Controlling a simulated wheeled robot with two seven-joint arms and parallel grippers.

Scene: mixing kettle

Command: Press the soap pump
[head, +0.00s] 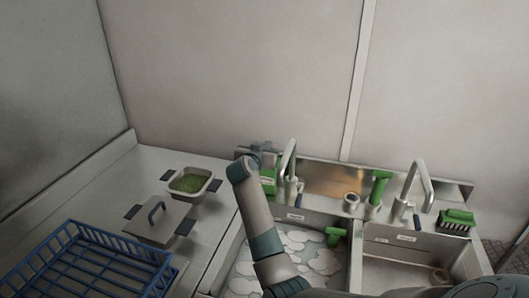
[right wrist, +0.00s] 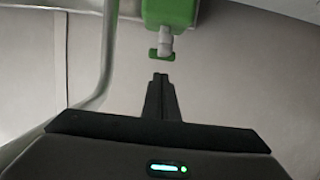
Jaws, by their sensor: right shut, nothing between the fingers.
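The soap pump, a green bottle with a pale neck and a green head (right wrist: 162,52), is at the top centre of the right wrist view. In the head view a green container that looks like it (head: 269,181) stands left of the left faucet, partly hidden by my right arm. My right gripper (right wrist: 161,78) is shut and empty, its fingertips pointing at the pump head with a small gap showing in the picture. In the head view the right gripper (head: 262,149) is above the back left corner of the sink, small and dark. My left gripper is not in view.
Two faucets (head: 290,160) (head: 424,184) rise behind the sink basins (head: 398,257). A green brush (head: 457,217) lies at the right. A blue rack (head: 75,235), a lidded pan (head: 158,220) and a tray of green food (head: 208,187) sit on the left counter.

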